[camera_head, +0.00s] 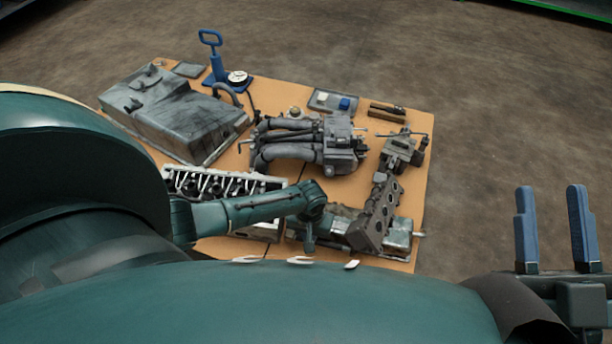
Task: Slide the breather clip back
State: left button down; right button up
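My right gripper (550,188) is at the right edge of the head view, with its two blue fingers pointing up. The fingers are apart, with bare floor showing between them, so it is open and empty. It is to the right of the workboard and apart from it. My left gripper is not visible. I cannot pick out the breather clip in this view. A grey engine-like assembly (310,143) with thick curved pipes lies in the middle of the board. Details on it are too small to tell.
The tan board (408,262) also carries a grey box-like cover (172,118), a blue-handled stand (214,62), a cylinder-head-like part (228,184), a dark block (372,215) and a small tray (328,98). Large teal surfaces fill the foreground and left. Floor is clear around the board's right side.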

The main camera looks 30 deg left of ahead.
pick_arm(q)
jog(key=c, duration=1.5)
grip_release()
